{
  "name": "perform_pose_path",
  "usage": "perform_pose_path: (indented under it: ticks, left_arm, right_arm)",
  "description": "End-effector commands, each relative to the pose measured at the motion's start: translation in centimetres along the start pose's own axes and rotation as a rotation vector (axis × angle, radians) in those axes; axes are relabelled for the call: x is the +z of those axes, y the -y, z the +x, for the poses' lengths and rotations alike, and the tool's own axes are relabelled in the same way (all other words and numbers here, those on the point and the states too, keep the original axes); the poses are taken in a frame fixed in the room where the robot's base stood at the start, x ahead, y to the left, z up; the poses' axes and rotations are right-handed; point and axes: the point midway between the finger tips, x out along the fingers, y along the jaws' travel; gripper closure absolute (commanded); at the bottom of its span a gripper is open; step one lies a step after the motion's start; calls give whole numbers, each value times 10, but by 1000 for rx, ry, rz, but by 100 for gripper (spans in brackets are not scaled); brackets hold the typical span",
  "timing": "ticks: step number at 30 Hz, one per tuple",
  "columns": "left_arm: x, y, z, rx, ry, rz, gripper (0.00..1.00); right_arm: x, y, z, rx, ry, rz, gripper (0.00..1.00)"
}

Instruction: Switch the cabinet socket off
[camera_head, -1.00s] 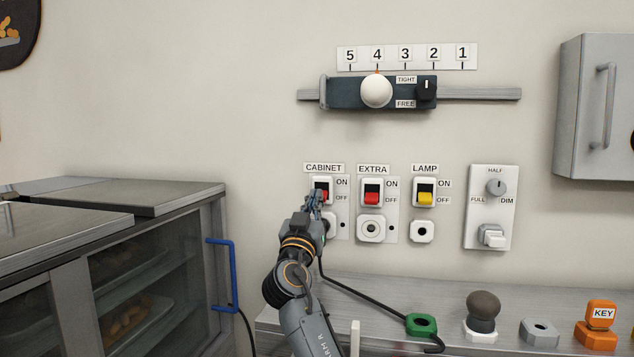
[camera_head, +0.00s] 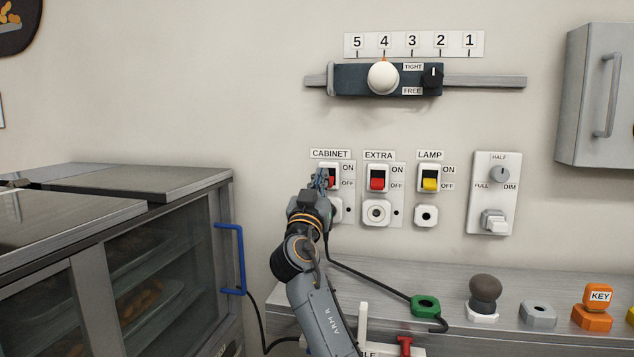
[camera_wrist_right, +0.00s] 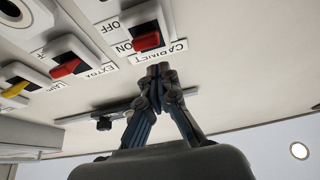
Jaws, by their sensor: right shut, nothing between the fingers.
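The cabinet socket (camera_head: 349,211) is a white wall plate under the CABINET label, with a rocker switch above and an outlet below. Its switch (camera_head: 333,182) has a red rocker, partly hidden by my right gripper in the head view. The red rocker (camera_wrist_right: 146,42) shows clearly in the right wrist view, but I cannot tell its position. My right gripper (camera_head: 322,178) is shut and empty in front of the switch's left side. In the right wrist view its closed fingertips (camera_wrist_right: 158,72) are near the CABINET label; contact is unclear. My left gripper is out of view.
The EXTRA switch (camera_head: 377,184) and LAMP switch (camera_head: 430,184) are close on the right. A dimmer panel (camera_head: 493,190) is farther right. A glass-fronted cabinet (camera_head: 150,184) with a blue handle (camera_head: 232,258) stands left. A shelf below holds a green plug (camera_head: 425,306) and other items.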

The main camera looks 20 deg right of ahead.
Motion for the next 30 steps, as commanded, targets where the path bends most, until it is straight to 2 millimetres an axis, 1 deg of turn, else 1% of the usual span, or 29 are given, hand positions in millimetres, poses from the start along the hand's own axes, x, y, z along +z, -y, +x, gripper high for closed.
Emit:
perform_pose_path:
  ticks: [1, 5, 6, 9, 12, 16, 21, 30]
  left_arm:
    - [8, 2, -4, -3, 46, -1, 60]
    - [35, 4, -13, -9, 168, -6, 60]
    - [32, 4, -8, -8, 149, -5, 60]
    - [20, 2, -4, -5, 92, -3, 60]
    - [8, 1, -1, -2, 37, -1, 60]
    - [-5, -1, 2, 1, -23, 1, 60]
    - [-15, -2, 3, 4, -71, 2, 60]
    - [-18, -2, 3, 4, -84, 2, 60]
  right_arm:
    - [-7, -2, 4, 0, -3, 1, 100]
    - [-16, -6, 9, 0, -8, 2, 100]
    - [-6, -5, -4, -3, -3, 1, 100]
    - [2, -5, -29, -3, -4, 2, 100]
    - [8, -6, -49, -2, -6, 1, 100]
    - [14, -6, -70, -2, -8, 1, 100]
    - [18, -6, -84, -1, -10, 1, 100]
    - [19, -6, -87, 0, -10, 1, 100]
